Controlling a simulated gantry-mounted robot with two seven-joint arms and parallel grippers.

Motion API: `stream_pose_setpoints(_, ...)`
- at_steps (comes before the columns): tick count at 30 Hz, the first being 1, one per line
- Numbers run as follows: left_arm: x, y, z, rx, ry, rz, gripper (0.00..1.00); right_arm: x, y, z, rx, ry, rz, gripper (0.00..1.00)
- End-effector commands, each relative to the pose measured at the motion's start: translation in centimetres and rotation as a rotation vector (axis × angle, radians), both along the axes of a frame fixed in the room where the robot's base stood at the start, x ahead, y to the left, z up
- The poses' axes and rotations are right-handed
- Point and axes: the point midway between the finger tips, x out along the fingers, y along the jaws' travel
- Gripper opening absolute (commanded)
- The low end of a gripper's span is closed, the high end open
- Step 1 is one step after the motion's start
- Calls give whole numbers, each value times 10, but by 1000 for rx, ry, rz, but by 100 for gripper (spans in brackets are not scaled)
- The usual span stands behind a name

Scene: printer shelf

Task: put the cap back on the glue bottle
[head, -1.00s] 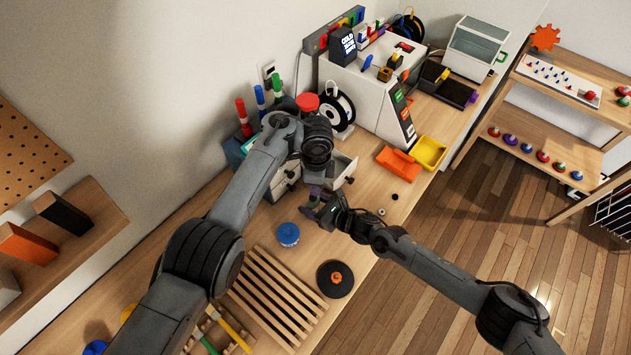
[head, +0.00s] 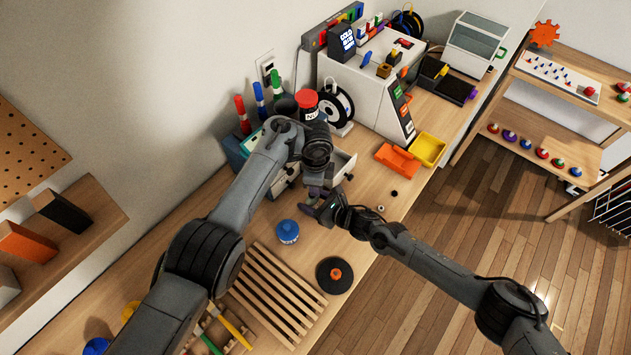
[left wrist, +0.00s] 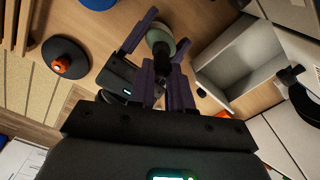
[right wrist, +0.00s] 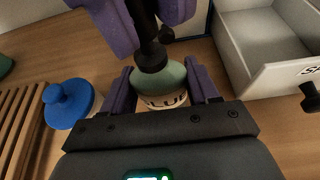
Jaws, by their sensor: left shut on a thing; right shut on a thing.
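The glue bottle (right wrist: 163,82), greenish with a white label and a black top, is between the purple fingers of my right gripper (right wrist: 165,85), which is shut on it. My left gripper (left wrist: 163,75) is shut on a slim black cap (right wrist: 146,22) directly over the bottle's black top. In the right wrist view they line up and seem to meet; whether the cap is seated cannot be told. The bottle also shows beyond my left fingers in the left wrist view (left wrist: 178,50). In the head view both grippers meet above the table and mostly hide bottle and cap.
An open drawer (right wrist: 262,50) is close beside the grippers. A blue-lidded jar (head: 287,231), a slatted wooden rack (head: 268,290) and a black disc with an orange knob (head: 334,275) stand nearby. Orange (head: 397,160) and yellow (head: 428,150) trays lie farther right.

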Motion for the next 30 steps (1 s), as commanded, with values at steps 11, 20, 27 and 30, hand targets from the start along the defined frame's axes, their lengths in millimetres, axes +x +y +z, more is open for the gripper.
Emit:
stream_pose_setpoints(11,0,0,-4,0,0,0,0,0,0,-1,-2,1,0,5)
stream_pose_setpoints(20,0,0,-4,0,0,0,0,0,0,-1,-2,1,0,5)
stream_pose_setpoints(27,0,0,-8,-1,0,0,0,0,-1,-1,-2,1,-1,5)
stream_pose_setpoints(30,0,0,-10,-1,1,-1,0,0,-1,-1,-2,1,-1,5)
